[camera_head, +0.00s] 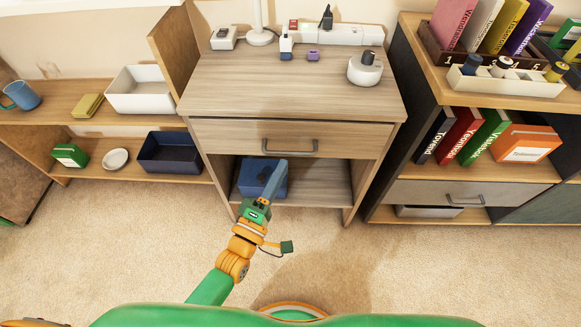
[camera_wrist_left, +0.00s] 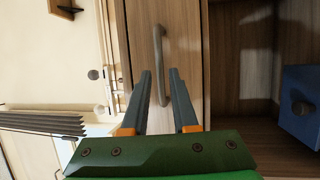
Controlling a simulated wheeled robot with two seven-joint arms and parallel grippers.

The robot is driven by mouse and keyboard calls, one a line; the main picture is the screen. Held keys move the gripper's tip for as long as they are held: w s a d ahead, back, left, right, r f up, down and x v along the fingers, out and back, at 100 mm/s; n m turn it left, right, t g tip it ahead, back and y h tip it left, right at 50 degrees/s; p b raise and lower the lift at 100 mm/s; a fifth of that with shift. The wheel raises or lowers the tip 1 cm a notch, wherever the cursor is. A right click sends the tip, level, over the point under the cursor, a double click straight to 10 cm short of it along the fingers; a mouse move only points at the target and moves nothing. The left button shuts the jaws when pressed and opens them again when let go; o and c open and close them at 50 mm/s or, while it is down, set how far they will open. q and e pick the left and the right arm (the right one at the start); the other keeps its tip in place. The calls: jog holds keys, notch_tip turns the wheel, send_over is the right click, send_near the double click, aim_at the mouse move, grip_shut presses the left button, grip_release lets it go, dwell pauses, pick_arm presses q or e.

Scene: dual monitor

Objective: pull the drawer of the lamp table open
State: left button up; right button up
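The lamp table (camera_head: 292,82) stands in the middle of the head view. Its drawer (camera_head: 225,135) looks shut, its front flush under the top. The grey bar handle (camera_head: 290,151) sits mid-front; in the wrist view the handle (camera_wrist_left: 161,45) runs nearly upright in the picture. My left gripper (camera_head: 278,170) is just below and in front of the handle. In the wrist view its two fingers (camera_wrist_left: 160,74) are apart, with the near end of the handle between them in the picture. I cannot tell whether they touch it. My right gripper is not in view.
On the tabletop are a lamp base (camera_head: 260,37), a power strip (camera_head: 340,33) and a white round device (camera_head: 365,68). A blue box (camera_head: 257,175) sits in the open shelf below the drawer. Shelves flank the table. The carpet (camera_head: 400,270) in front is clear.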

aim_at(291, 153)
pick_arm(q)
jog(key=x, duration=0.5)
jog(key=shift+w+d+b, duration=0.15)
jog(key=shift+w+b, duration=0.25)
grip_shut()
dwell(0.9)
